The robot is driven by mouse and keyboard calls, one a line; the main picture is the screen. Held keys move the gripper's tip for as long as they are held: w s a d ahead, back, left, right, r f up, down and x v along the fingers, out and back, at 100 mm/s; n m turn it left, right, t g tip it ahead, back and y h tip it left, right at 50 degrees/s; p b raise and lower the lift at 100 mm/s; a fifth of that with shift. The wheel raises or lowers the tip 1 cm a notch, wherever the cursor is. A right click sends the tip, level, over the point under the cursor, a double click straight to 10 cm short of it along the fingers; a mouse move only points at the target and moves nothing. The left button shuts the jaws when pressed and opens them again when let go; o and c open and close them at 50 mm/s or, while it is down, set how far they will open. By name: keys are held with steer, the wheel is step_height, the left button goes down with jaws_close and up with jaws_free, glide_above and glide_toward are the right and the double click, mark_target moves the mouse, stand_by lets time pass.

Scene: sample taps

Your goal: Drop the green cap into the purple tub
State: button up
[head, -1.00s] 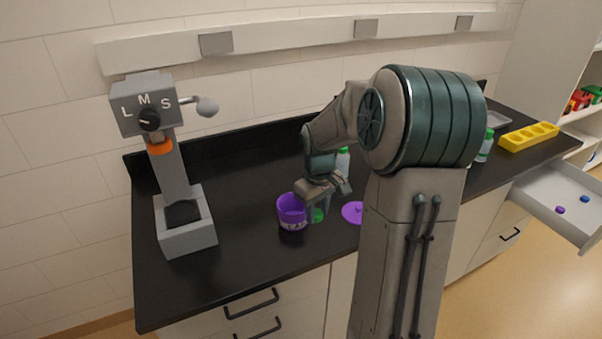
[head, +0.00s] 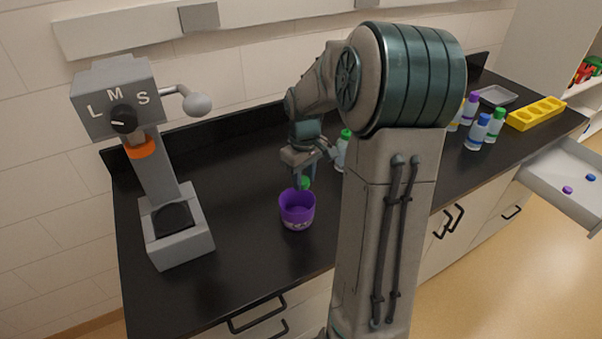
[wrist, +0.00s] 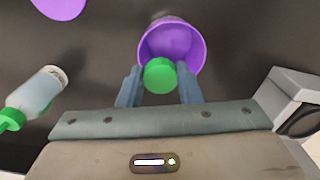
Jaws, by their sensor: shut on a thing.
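My gripper (head: 304,180) is shut on the green cap (head: 305,183). In the wrist view the green cap (wrist: 160,75) sits between the two blue-grey fingers (wrist: 160,88). The purple tub (head: 297,211) stands open on the black counter. In the head view the cap is just above and behind the tub's far rim. In the wrist view the cap overlaps the near rim of the tub (wrist: 190,38), whose open inside shows beyond it. I cannot tell the exact height of the cap over the rim.
A green-capped bottle (head: 342,150) stands behind my gripper; it also shows in the wrist view (wrist: 38,92). A purple lid (wrist: 60,5) lies nearby. A grey tap machine (head: 170,210) stands left. Several capped bottles (head: 477,132) and a yellow rack (head: 536,113) are at right.

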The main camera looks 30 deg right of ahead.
step_height(320, 180, down, 5)
steer(key=b, duration=0.3)
steer(key=shift+r, duration=0.2)
steer(key=o, duration=1)
step_height(320, 180, up, 14)
glide_above(304, 181)
steer(key=shift+f+b, duration=0.1)
steer(key=shift+b, duration=0.3)
